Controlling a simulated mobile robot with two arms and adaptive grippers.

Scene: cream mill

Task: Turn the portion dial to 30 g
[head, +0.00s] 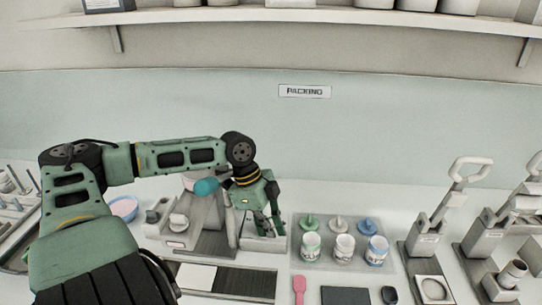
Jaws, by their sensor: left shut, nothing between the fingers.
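My left gripper (276,230) points down, its fingers together and empty, over the right part of a light grey machine (215,243). The machine stands on the counter left of centre. A teal rounded part (206,187) and a pale pink part show behind my left arm. A pale round knob-like piece (179,221) sits at the machine's left side. I cannot tell whether this is the portion dial, and no 30 g mark can be read. My arm and gripper hide part of the machine. My right gripper is out of view.
Right of the gripper, a grey tray (382,258) holds jars and coloured stampers. In front lie a pink spatula (298,288) and a dark pad (345,296). Lever presses (425,235) stand at the right. A bowl (124,208) is at the left. A shelf (330,22) runs above.

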